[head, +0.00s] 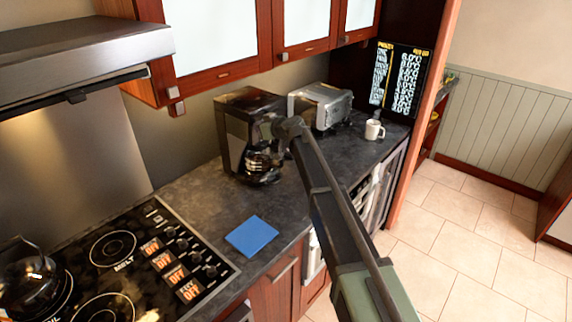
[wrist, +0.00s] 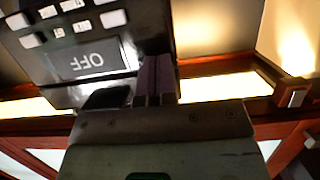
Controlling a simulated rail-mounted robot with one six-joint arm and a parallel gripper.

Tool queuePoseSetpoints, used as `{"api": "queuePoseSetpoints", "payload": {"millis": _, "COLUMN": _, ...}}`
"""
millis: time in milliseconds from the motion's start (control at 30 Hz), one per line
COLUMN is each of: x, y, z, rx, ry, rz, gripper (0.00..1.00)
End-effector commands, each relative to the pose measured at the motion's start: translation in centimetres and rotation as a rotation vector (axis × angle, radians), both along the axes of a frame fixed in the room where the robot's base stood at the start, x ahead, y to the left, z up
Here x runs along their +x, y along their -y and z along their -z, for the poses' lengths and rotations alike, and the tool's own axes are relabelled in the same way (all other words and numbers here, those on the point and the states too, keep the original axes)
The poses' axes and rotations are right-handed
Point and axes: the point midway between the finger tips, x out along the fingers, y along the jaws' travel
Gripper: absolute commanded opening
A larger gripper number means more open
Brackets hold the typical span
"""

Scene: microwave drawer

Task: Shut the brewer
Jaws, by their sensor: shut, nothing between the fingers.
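The brewer (head: 232,130) is a dark, boxy coffee machine on the counter against the back wall, with a glass carafe (head: 258,166) in its lower front. In the wrist view its front panel (wrist: 85,35) shows white buttons and a display reading OFF, upside down. My gripper (wrist: 155,72) is shut and empty, with its fingers close to the edge of that panel. I cannot tell whether they touch it. In the head view my arm's end is at the brewer's upper front right and hides part of it. Whether the brewer's lid is open or shut is unclear.
A silver toaster (head: 322,108) stands right of the brewer, with a white mug (head: 373,131) beyond it. A blue square (head: 251,237) lies on the counter (head: 205,202) near the stovetop (head: 133,238). A kettle (head: 26,270) is far left. Cabinets (head: 215,40) hang above.

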Motion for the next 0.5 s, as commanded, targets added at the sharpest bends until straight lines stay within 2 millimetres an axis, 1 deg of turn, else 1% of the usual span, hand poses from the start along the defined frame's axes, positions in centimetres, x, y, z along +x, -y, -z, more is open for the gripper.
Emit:
{"api": "queuePoseSetpoints", "payload": {"millis": 33, "x": 0.3, "y": -0.3, "z": 0.0, "rx": 0.001, "ry": 0.000, "rz": -0.001, "gripper": 0.00}}
{"api": "queuePoseSetpoints", "payload": {"millis": 500, "x": 1.9, "y": -2.1, "z": 0.0, "rx": 0.000, "ry": 0.001, "rz": 0.000, "gripper": 0.00}}
